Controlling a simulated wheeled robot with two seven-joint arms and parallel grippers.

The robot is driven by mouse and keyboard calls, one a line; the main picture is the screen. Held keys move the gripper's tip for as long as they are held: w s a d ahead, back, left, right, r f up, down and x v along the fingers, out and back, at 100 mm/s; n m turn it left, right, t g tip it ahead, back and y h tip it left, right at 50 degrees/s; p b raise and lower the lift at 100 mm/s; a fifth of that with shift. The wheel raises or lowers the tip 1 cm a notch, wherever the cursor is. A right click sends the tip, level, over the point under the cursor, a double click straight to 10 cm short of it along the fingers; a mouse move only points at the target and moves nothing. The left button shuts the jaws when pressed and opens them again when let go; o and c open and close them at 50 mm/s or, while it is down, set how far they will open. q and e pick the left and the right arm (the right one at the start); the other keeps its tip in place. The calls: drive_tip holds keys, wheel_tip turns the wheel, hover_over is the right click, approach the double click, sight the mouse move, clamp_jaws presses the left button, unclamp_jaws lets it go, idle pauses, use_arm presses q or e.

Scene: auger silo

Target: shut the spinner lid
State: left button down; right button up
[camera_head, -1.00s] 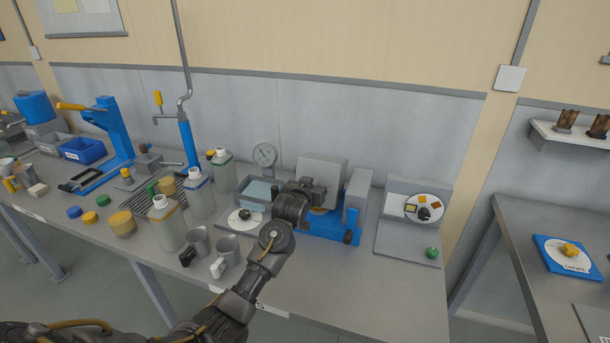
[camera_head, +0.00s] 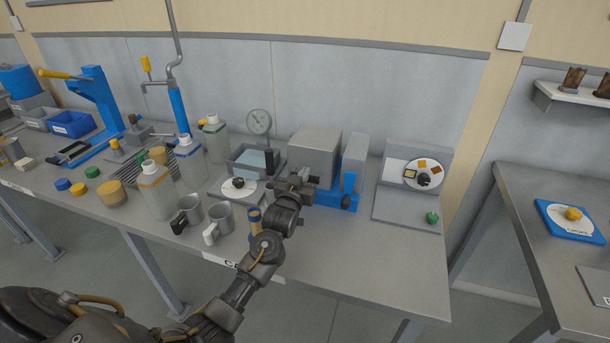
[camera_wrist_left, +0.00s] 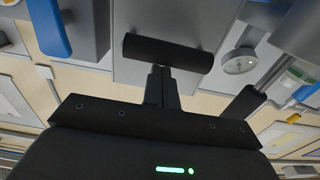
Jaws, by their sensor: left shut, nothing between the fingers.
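The spinner is a blue base (camera_head: 328,198) with a grey box-like lid (camera_head: 313,158) over it, in the middle of the bench. The lid looks down over the base, and no bowl shows inside. My arm hides its lower front edge, so I cannot tell if it sits flush. In the left wrist view a black handle bar (camera_wrist_left: 168,53) crosses the grey lid face. My left gripper (camera_head: 300,184) is shut and empty at the lid's front. Its fingertips (camera_wrist_left: 162,72) are at the bar, touching or very close. My right gripper is out of view.
A grey upright unit (camera_head: 354,160) stands right of the lid. Two metal mugs (camera_head: 219,217), several bottles (camera_head: 157,190) and a gauge (camera_head: 259,122) are to the left. A grey stand with a disc (camera_head: 423,173) is to the right. The bench front right is clear.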

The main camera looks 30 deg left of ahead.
use_arm(q)
drive_tip(key=r, duration=0.1)
drive_tip(key=r+p, duration=0.2)
drive_tip(key=shift+w+r, duration=0.2)
drive_tip(key=shift+w, duration=0.05)
drive_tip(key=shift+s+r+p, duration=0.15)
drive_tip(key=shift+s+p, duration=0.05)
drive_tip(key=shift+p, duration=0.25)
drive_tip(key=b, duration=0.2)
approach(310, 154)
drive_tip(key=shift+s+d+f, duration=0.15)
drive_tip(key=shift+s+f, duration=0.05)
drive_tip(key=shift+s, duration=0.6)
drive_tip(key=shift+s+d+f, duration=0.1)
drive_tip(key=shift+s+f, duration=0.1)
drive_tip(key=shift+s, duration=0.65)
drive_tip(key=shift+s+d+f, duration=0.15)
drive_tip(key=shift+s+f, duration=0.05)
drive_tip(key=shift+s, duration=0.6)
